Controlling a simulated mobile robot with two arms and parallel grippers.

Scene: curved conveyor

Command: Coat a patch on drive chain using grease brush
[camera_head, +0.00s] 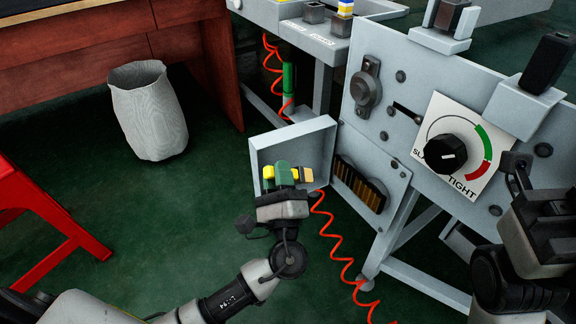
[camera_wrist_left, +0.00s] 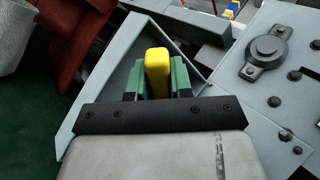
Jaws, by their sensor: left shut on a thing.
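My left gripper (camera_head: 285,176) has green fingers and is shut on a yellow block-like handle, which I take to be the grease brush (camera_head: 307,174). In the left wrist view the yellow handle (camera_wrist_left: 157,70) stands between the two green fingers (camera_wrist_left: 157,80). No bristles can be made out. The gripper is in front of the open grey cover. A dark opening with brass-coloured bars, perhaps the drive chain (camera_head: 360,184), is in the machine's front panel, right of the gripper and apart from it. My right gripper (camera_head: 515,172) is by the panel at the right; its jaws are unclear.
The grey cover (camera_head: 262,139) hangs open beside the panel. A coiled red hose (camera_head: 345,267) hangs below it. The panel carries a black knob (camera_head: 446,153) on a dial. A waste bin (camera_head: 150,112) and red stool (camera_head: 45,215) stand left, with clear green floor between.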

